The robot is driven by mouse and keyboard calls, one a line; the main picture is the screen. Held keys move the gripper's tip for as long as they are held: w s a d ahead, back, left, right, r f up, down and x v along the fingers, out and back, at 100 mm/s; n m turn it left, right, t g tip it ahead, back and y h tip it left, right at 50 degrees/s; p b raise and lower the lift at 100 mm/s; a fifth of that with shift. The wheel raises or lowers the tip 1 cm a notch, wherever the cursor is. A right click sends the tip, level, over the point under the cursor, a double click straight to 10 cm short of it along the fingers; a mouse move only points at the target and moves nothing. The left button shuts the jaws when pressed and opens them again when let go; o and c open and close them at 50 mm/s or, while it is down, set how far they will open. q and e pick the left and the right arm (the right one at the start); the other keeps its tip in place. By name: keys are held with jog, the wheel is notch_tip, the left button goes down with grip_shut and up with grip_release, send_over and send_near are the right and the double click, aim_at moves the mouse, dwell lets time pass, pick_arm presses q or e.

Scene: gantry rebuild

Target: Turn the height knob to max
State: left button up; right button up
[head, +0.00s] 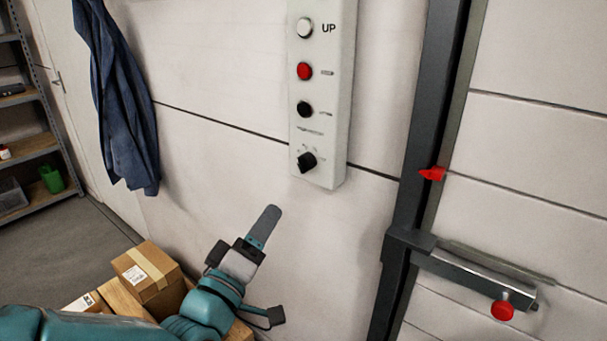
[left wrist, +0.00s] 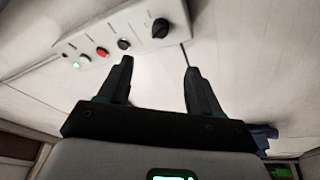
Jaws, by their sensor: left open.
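The black height knob (head: 306,162) sits at the bottom of a pale control panel (head: 325,110) on the wall. It also shows in the left wrist view (left wrist: 160,28), beyond and above the fingertips. My left gripper (head: 266,222) is below and left of the knob, apart from the panel and empty. In the left wrist view its two fingers (left wrist: 158,67) stand apart with bare wall between them. The marks around the knob are too small to read. My right gripper is in neither view.
Above the knob are a black button (head: 305,109), a red button (head: 304,71) and a white UP button (head: 305,28). A dark upright post (head: 415,180) with a red pointer (head: 432,174) stands to the right. Cardboard boxes (head: 147,272) lie below; a blue coat (head: 122,110) hangs left.

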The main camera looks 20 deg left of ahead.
aim_at(301, 169)
pick_arm(q)
jog(key=p+x, duration=0.4)
jog(key=x, duration=1.1)
jog(key=shift+d, duration=0.1)
jog(key=shift+w+r, duration=0.15)
jog(key=shift+w, duration=0.2)
jog(key=shift+w+d, duration=0.1)
jog(key=shift+w, duration=0.05)
